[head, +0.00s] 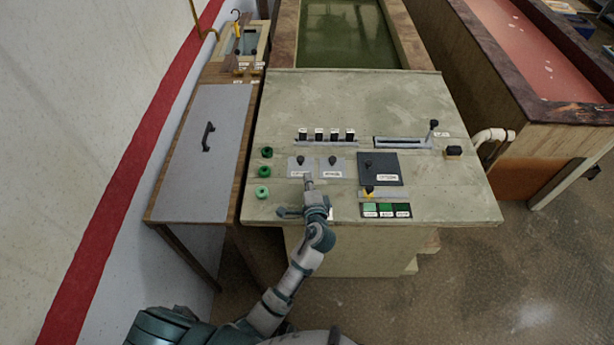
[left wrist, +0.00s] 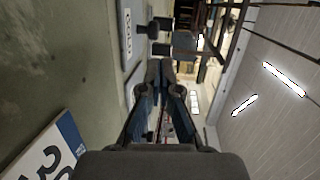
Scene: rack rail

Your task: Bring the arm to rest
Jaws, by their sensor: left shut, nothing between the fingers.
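My left arm comes up from the bottom of the head view. Its gripper (head: 309,184) is over the near part of the console (head: 440,190), just below two small labelled plates with black knobs, the left knob (head: 300,160) and the right knob (head: 332,160). In the left wrist view the left gripper (left wrist: 160,68) has its fingers together with nothing between them. Whether it touches the console surface I cannot tell. My right gripper is not in view.
The console carries green buttons (head: 265,171) at left, black switches (head: 326,134), a slider (head: 403,142), a dark panel (head: 380,170) and a yellow-pointer selector (head: 369,191). A tank (head: 345,35) lies behind. Floor at lower right is clear.

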